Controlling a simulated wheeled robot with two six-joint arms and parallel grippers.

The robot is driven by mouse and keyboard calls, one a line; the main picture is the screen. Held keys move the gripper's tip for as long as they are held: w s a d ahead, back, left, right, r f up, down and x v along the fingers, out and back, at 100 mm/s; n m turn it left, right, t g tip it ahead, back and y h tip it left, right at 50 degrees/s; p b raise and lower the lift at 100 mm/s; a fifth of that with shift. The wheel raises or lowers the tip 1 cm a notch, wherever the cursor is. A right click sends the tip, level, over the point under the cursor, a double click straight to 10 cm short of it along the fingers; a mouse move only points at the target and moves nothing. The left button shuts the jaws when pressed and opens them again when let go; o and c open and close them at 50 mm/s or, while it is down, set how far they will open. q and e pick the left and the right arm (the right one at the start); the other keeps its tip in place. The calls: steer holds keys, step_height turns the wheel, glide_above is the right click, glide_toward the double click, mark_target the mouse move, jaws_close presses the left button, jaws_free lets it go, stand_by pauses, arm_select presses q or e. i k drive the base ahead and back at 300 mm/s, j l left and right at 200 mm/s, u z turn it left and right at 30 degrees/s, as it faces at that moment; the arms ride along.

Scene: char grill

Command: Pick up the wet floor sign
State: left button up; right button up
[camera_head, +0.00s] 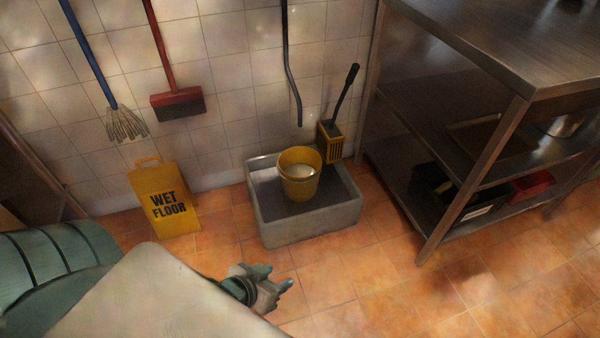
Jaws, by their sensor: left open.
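The yellow wet floor sign (168,202) stands upright on the tiled floor near the wall, with a handle loop at its top and black lettering on its face. My left gripper (284,287) is at the bottom middle of the head view, to the right of the sign and nearer to me. It is open, and nothing shows between its fingers. It is apart from the sign. My right gripper is not in view.
A grey basin (300,228) with a yellow bucket (300,182) in it stands right of the sign. A steel shelf table (480,60) stands at the right. The front floor is clear.

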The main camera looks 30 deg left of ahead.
mark_target(162, 190)
steer(key=u, duration=2.15)
